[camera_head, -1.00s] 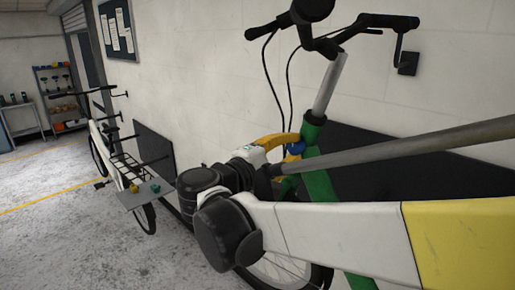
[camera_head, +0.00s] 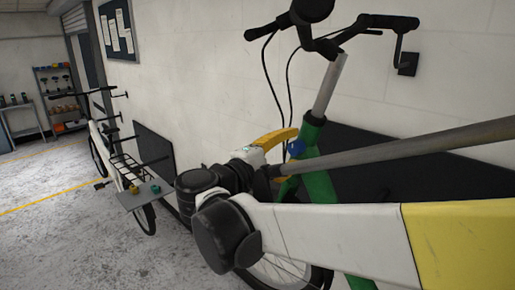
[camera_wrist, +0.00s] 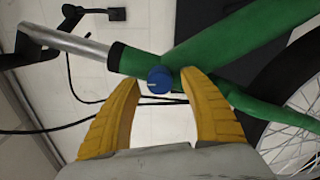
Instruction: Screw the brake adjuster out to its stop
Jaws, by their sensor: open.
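A blue round knob, the brake adjuster (camera_wrist: 160,80), sits on the green bike frame (camera_wrist: 215,45) just below the silver tube in the wrist view. A pale line marks the knob's face. My gripper (camera_wrist: 162,76) is open, with one yellow finger on each side of the knob. A gap shows between the left fingertip and the knob; the right fingertip looks close to it, and I cannot tell whether they touch. In the head view the knob (camera_head: 296,147) shows small beside the yellow finger of my gripper (camera_head: 291,151); the lower finger is mostly hidden.
Black cables (camera_head: 275,85) hang from the handlebar (camera_head: 380,21) near the knob. A spoked wheel (camera_wrist: 296,125) is at the right in the wrist view. A white bike (camera_head: 122,165) stands farther left along the wall. The floor at left is clear.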

